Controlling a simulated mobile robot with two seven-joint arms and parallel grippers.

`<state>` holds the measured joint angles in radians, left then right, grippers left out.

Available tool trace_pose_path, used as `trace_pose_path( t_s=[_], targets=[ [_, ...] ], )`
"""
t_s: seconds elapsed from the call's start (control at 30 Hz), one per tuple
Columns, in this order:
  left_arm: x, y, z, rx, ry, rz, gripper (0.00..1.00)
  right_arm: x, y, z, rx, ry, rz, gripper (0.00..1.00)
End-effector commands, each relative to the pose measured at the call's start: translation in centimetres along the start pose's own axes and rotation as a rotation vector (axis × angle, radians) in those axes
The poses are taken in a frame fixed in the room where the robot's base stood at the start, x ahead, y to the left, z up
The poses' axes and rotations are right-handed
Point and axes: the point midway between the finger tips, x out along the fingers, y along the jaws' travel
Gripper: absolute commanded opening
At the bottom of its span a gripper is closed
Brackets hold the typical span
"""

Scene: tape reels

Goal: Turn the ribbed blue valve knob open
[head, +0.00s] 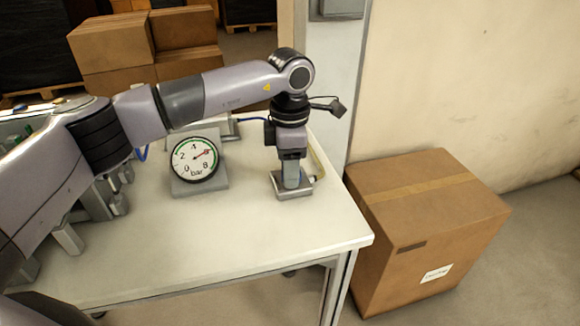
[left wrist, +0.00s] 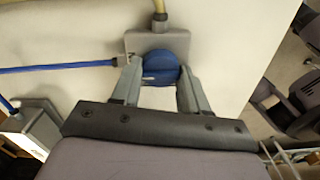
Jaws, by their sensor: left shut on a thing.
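The ribbed blue valve knob (left wrist: 161,66) sits on a grey valve block (left wrist: 141,42) in the left wrist view. In the head view the block (head: 294,191) stands near the right end of the table, and my gripper hides the knob. My left gripper (left wrist: 158,84) points down from above and is shut on the knob, one finger on each side of it. It also shows in the head view (head: 291,178). My right gripper is not in view.
A round pressure gauge (head: 195,160) marked in bar stands left of the valve on the white table (head: 240,235); its red needle points to the upper right. A blue hose (left wrist: 60,68) and a yellowish hose (left wrist: 160,8) meet the block. A large cardboard box (head: 420,235) stands right of the table.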

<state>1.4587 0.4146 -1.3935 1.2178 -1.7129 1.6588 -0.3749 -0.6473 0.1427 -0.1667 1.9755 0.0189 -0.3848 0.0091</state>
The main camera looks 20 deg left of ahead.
Motion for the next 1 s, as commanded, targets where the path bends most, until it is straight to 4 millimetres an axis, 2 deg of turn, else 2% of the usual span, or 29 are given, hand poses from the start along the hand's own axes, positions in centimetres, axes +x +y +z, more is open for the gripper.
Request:
trace_pose_path(
  t_s=[0.53, 0.57, 0.63, 1.0],
  targets=[
    [-0.13, 0.06, 0.03, 0.026, -0.003, 0.002, 0.14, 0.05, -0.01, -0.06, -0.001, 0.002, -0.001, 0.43],
    [-0.13, 0.06, 0.03, 0.026, -0.002, 0.002, 0.47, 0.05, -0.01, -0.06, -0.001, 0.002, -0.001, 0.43],
    [-0.13, 0.06, 0.02, 0.026, -0.002, 0.002, 0.69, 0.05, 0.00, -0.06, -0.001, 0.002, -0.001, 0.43],
    [-0.58, 0.06, 0.03, 0.025, -0.002, 0.002, 0.69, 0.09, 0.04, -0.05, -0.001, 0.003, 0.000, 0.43]
  ],
)
